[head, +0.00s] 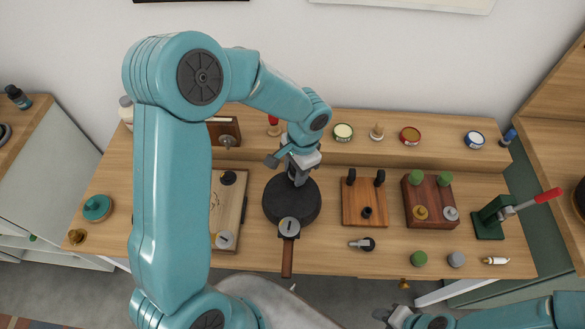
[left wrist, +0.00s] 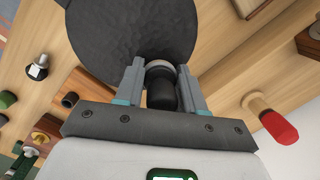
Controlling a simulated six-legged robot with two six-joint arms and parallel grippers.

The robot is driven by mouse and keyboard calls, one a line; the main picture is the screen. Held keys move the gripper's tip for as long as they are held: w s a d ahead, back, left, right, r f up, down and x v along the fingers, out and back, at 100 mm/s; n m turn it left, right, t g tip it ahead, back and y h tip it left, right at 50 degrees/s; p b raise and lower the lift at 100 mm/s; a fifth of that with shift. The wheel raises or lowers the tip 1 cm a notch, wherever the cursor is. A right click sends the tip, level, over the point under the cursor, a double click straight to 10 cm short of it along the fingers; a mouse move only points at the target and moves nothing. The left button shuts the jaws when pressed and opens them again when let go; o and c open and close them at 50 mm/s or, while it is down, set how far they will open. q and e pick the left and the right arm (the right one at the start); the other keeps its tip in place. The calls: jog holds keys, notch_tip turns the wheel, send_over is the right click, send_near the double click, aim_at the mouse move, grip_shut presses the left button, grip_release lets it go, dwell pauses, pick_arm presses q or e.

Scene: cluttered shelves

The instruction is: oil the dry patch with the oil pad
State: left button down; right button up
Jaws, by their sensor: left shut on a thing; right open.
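A black round pan (head: 278,205) with a brown handle (head: 287,262) lies in the middle of the bench. My left gripper (head: 297,172) is over its upper part, shut on a black knob-like thing with a pale band (left wrist: 160,90), which I take for the oil pad. In the left wrist view the pad sits between the two fingers (left wrist: 162,88), against the dark pan surface (left wrist: 130,35). I cannot tell whether it touches. No dry patch stands out on the pan. My right gripper (head: 398,316) is at the bottom right, open and away from the bench objects.
A small round pale-topped thing (head: 289,226) is at the handle's root. A wooden block with dark pegs (head: 364,218) and a darker block with green knobs (head: 430,212) stand to the right. A red-handled press (head: 490,217) stands further right. Several tins line the back ledge.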

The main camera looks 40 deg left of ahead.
aim_at(292, 202)
pick_arm(q)
jog(key=shift+s+d+f, duration=0.15)
jog(key=shift+s+d, duration=0.2)
jog(key=shift+s, duration=0.2)
jog(key=shift+s+d, duration=0.15)
jog(key=shift+s, duration=0.3)
jog(key=shift+s+d+r+b, duration=0.2)
jog(key=shift+s+d+b, duration=0.3)
jog(key=shift+s, duration=0.15)
jog(key=shift+s+d, duration=0.1)
jog(key=shift+s, duration=0.25)
jog(key=shift+s+d+f+b, duration=0.1)
jog(key=shift+s+d+b, duration=0.5)
jog(key=shift+s, duration=0.25)
jog(key=shift+f, duration=0.1)
jog(key=shift+a, duration=0.1)
jog(key=shift+w+a+r, duration=0.2)
jog(key=shift+w+a, duration=0.05)
jog(key=shift+w, duration=0.2)
jog(key=shift+w+a, duration=0.4)
jog(key=shift+w, duration=0.2)
jog(key=shift+w+a+p, duration=0.4)
jog(key=shift+w+a, duration=0.2)
jog(key=shift+w, duration=0.35)
jog(key=shift+w+a, duration=0.35)
jog(key=shift+w, duration=0.3)
jog(key=shift+w+a+p, duration=0.35)
jog(key=shift+w, duration=0.15)
